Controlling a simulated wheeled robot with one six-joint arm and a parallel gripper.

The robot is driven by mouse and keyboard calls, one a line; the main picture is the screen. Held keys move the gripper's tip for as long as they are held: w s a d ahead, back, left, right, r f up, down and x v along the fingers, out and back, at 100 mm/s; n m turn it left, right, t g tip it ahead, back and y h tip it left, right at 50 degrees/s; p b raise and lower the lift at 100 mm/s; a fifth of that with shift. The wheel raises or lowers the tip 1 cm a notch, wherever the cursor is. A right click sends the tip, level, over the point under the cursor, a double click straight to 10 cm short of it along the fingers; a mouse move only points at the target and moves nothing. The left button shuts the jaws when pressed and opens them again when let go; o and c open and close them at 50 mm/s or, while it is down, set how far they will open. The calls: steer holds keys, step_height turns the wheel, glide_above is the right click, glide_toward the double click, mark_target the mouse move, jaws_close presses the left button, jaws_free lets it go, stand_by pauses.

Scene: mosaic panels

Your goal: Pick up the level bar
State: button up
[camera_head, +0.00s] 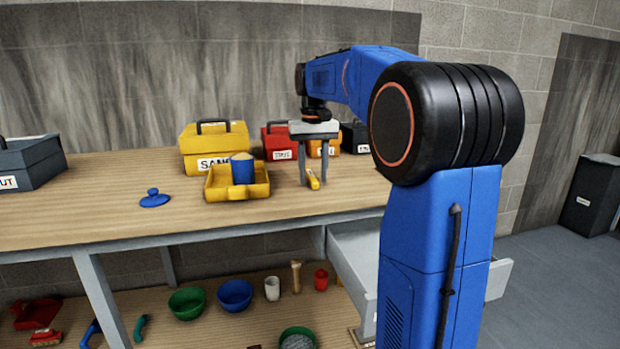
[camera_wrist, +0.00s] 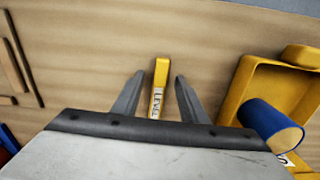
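The level bar (camera_head: 313,180) is a small yellow bar on the wooden bench top, near its front edge. In the wrist view the level bar (camera_wrist: 161,76) has a white label reading LEVEL and lies between the two fingers, with a gap on each side. My gripper (camera_head: 312,182) is open and points down over the bar. In the wrist view my gripper (camera_wrist: 156,80) shows both fingers apart. The near end of the bar is hidden behind the gripper body.
Red (camera_head: 279,141) and yellow (camera_head: 215,140) boxes stand behind. A blue lid (camera_head: 154,199) lies farther left. An open drawer (camera_head: 350,262) juts out below the bench.

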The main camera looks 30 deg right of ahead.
steer(key=shift+f, duration=0.35)
steer(key=shift+c, duration=0.3)
jaws_close()
steer(key=shift+r, duration=0.15)
